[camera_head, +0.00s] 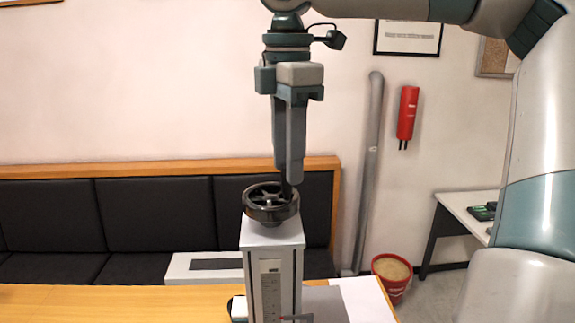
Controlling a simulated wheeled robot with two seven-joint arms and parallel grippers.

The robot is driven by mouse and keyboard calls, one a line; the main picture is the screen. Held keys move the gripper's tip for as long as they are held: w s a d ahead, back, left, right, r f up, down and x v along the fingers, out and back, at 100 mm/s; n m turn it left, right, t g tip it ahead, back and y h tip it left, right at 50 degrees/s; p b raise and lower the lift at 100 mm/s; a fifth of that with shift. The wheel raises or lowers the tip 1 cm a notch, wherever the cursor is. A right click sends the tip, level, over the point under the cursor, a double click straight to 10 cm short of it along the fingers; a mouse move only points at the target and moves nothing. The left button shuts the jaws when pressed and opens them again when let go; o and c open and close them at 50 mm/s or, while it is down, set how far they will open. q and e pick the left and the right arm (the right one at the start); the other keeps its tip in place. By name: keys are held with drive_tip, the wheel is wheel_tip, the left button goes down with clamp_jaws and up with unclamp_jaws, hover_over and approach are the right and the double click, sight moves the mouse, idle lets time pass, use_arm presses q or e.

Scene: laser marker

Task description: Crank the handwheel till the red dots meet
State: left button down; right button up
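The black spoked handwheel (258,213) lies flat on top of the grey laser marker column (258,236). A scale runs down the column's front. My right gripper (288,187) points straight down from above, its tips at the right side of the wheel. The fingers show nearly edge-on and overlap, so I cannot tell whether they are closed on the wheel's handle. The handle itself is not clear behind the tips. A tiny reddish spot shows low on the column near the bottom edge, but no pair of red dots can be made out. My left gripper is not in view.
The column stands on a wooden table (120,303), with a white sheet (365,300) to its right. The table is bare at left. Behind are a dark padded bench (155,215), a red bucket (393,280), a red extinguisher (407,113) and a side table (465,205).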

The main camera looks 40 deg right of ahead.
sight(287, 199)
drive_tip(key=shift+f+p, duration=0.45)
drive_tip(key=shift+f, duration=1.2)
drive_tip(key=shift+c, duration=0.4)
clamp_jaws()
drive_tip(key=shift+w, duration=0.1)
